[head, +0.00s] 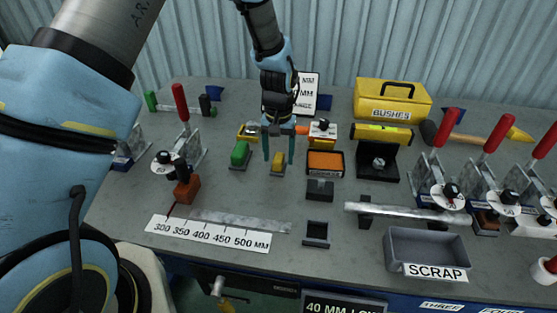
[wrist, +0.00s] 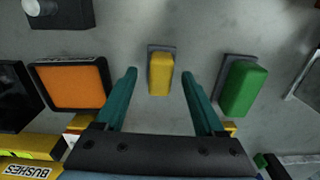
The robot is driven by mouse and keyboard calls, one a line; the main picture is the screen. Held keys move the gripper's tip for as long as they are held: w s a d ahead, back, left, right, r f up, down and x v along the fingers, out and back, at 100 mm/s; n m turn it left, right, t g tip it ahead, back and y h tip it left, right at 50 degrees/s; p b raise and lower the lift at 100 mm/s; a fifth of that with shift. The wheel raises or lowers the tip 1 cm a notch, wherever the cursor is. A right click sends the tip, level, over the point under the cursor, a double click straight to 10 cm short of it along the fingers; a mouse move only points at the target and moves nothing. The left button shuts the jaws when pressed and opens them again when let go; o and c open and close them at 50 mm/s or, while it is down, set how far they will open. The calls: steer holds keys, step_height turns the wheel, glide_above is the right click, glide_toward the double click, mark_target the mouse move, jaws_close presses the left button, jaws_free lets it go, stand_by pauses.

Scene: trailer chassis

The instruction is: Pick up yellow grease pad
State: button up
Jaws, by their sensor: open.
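The yellow grease pad (head: 278,160) is a small yellow block on a dark grey base on the bench. It stands between a green pad (head: 240,153) and an orange-topped box (head: 325,163). In the wrist view the yellow pad (wrist: 160,73) lies ahead of and between my fingertips, with free space on both sides. My gripper (head: 278,158) is open and points down above the pad; its teal fingers also show in the wrist view (wrist: 158,72). The fingers do not visibly touch the pad. The green pad (wrist: 243,88) is just outside the right finger.
The orange-topped box (wrist: 73,87) is close outside the left finger in the wrist view. A grey scrap bin (head: 426,250), a yellow bushes box (head: 392,98) and red-handled clamps (head: 181,102) stand around. A ruler strip (head: 240,220) lies in front.

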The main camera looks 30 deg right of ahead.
steer(key=shift+f, duration=0.75)
steer(key=shift+c, duration=0.2)
jaws_close()
